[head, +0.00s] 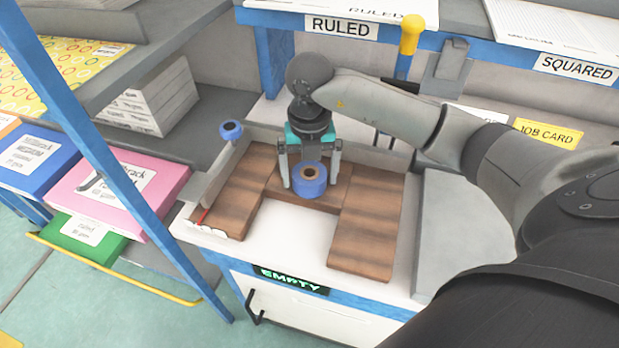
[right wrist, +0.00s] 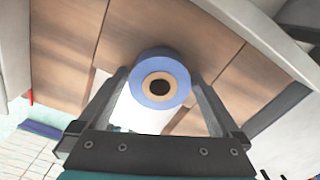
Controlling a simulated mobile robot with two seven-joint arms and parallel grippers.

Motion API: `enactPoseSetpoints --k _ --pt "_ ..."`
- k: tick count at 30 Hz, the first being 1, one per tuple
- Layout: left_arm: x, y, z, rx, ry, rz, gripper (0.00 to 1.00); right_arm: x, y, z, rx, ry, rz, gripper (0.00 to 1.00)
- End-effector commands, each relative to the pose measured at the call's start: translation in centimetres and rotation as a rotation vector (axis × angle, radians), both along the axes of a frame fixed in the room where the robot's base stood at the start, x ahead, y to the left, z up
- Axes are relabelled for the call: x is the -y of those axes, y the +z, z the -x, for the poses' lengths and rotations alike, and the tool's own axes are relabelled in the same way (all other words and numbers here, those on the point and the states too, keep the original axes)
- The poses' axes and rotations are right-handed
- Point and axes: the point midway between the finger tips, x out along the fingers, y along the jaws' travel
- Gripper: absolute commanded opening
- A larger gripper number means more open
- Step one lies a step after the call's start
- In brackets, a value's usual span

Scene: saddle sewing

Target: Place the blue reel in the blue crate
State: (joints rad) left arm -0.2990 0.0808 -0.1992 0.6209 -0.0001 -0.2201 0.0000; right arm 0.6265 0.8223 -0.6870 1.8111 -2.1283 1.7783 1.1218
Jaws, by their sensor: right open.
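The blue reel (head: 309,180) has a tan core with a dark hole and sits by the wooden boards of the work surface. It also shows in the right wrist view (right wrist: 179,98). My right gripper (head: 310,170) points down above it, open, with one finger on each side of the reel. In the right wrist view the fingers (right wrist: 160,80) flank the reel with small gaps. A flat blue box (head: 38,185) with a white label lies at the far left; I cannot tell whether it is the blue crate. My left gripper is not in view.
A second, smaller blue spool (head: 230,131) stands at the tray's left wall. A pink box (head: 115,190) and a green one (head: 85,238) sit at the left behind a blue post (head: 95,150). A yellow-handled tool (head: 411,36) stands at the back. A shelf edge runs above.

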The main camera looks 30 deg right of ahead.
Motion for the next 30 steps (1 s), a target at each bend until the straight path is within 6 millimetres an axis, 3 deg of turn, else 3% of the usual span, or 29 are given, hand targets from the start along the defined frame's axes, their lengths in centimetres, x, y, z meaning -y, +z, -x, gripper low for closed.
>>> enactPoseSetpoints --k 2,24,30 --pt "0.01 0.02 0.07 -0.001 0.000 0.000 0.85 -0.01 0.05 0.00 0.000 0.000 0.000 0.99" --pt "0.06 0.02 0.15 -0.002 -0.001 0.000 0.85 0.00 0.13 -0.03 0.001 -0.001 0.000 0.16" --pt "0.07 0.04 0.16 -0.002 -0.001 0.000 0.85 0.01 0.24 -0.04 0.001 -0.001 0.000 0.13"
